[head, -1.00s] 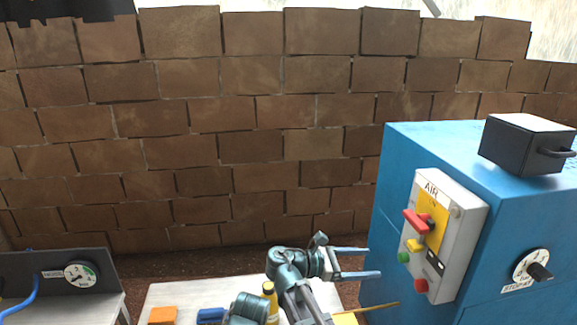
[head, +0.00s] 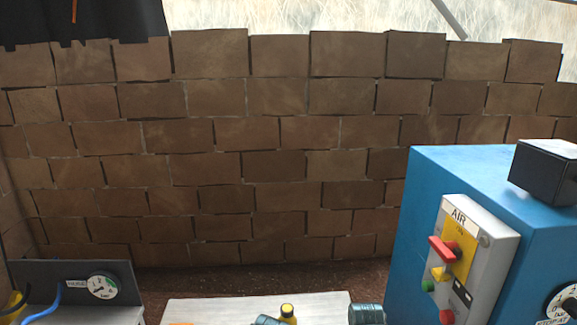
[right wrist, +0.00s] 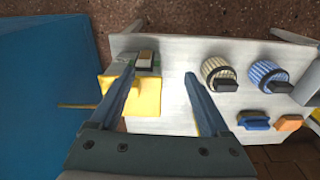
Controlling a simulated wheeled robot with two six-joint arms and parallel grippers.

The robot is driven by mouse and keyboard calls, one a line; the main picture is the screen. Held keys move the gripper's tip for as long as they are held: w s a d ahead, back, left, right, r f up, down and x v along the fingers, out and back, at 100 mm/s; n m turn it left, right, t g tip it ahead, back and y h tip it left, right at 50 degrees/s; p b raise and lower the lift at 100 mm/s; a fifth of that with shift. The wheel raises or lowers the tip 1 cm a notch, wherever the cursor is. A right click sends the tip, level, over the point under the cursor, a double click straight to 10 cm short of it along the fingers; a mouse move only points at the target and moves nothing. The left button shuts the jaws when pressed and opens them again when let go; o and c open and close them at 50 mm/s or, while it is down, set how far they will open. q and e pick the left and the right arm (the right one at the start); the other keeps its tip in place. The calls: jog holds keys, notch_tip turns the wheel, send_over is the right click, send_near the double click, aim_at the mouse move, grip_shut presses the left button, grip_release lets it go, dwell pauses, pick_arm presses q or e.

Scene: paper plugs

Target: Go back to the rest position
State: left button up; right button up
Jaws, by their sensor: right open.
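My right gripper (right wrist: 159,70) shows in the right wrist view with its two fingers wide apart and nothing between them. It hangs over the white table (right wrist: 190,122). A yellow piece (right wrist: 146,97) lies beside and partly behind the left finger. A beige pleated cylinder (right wrist: 217,72) and a blue pleated cylinder (right wrist: 267,77) with dark knobs stand to the right of the fingers. My left gripper is not in view.
A blue cabinet (head: 440,180) with an AIR panel (head: 455,265) stands at the right, close to the table (head: 190,309). A black box (head: 545,172) sits on it. A gauge panel (head: 75,275) is at the left. A brick wall (head: 250,165) closes the back. A blue block (right wrist: 253,120) and orange block (right wrist: 289,123) lie on the table.

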jog(key=s+a+n+g+h, duration=0.1)
jog(key=s+a+n, duration=0.35)
jog(key=a, duration=0.55)
notch_tip(320, 180, up, 30)
jog(key=s+p, duration=0.1)
jog(key=p, duration=2.9)
jog(key=shift+r+m, duration=0.15)
jog(key=shift+m, duration=0.3)
jog(key=shift+a, duration=0.1)
